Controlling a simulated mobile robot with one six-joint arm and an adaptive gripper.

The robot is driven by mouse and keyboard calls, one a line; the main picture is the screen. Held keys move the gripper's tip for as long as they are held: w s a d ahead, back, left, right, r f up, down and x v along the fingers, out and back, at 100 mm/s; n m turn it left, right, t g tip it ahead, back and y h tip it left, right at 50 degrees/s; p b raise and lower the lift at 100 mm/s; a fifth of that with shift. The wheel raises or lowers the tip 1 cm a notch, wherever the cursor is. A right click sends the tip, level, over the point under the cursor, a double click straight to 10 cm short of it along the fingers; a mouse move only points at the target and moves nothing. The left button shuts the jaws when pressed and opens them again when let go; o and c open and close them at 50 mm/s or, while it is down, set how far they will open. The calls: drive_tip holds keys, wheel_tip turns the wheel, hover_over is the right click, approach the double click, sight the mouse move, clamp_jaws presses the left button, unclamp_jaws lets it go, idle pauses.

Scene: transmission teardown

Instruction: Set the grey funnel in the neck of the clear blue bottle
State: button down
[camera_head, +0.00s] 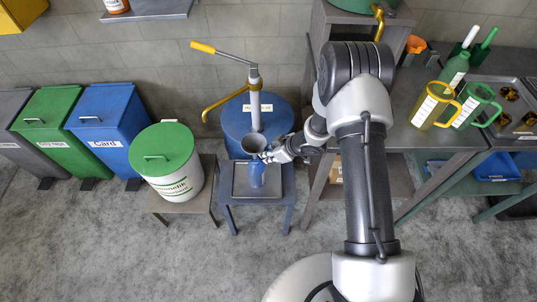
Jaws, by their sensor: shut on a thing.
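The grey funnel (252,142) is at the centre of the view, its wide mouth facing up. The clear blue bottle (257,177) stands upright on a small blue stand directly below it in the picture. My gripper (266,157) is shut on the funnel from the right side, just above the bottle's top. The gripper fingers hide the funnel's spout and the bottle's neck, so I cannot tell whether the spout is inside the neck or above it.
The blue stand (239,191) has a grey tray top. Behind it are a blue drum (234,122) and a hand pump (254,97) with a yellow handle. A white bin with a green lid (167,150) is at left. Jugs (432,106) stand on the right bench.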

drive_tip(key=shift+f, duration=0.7)
idle(1.8)
drive_tip(key=shift+f+b, duration=1.3)
drive_tip(key=shift+f, duration=1.05)
idle(1.6)
drive_tip(key=c, duration=1.5)
unclamp_jaws()
drive_tip(key=shift+o, duration=0.7)
drive_tip(key=o, duration=0.4)
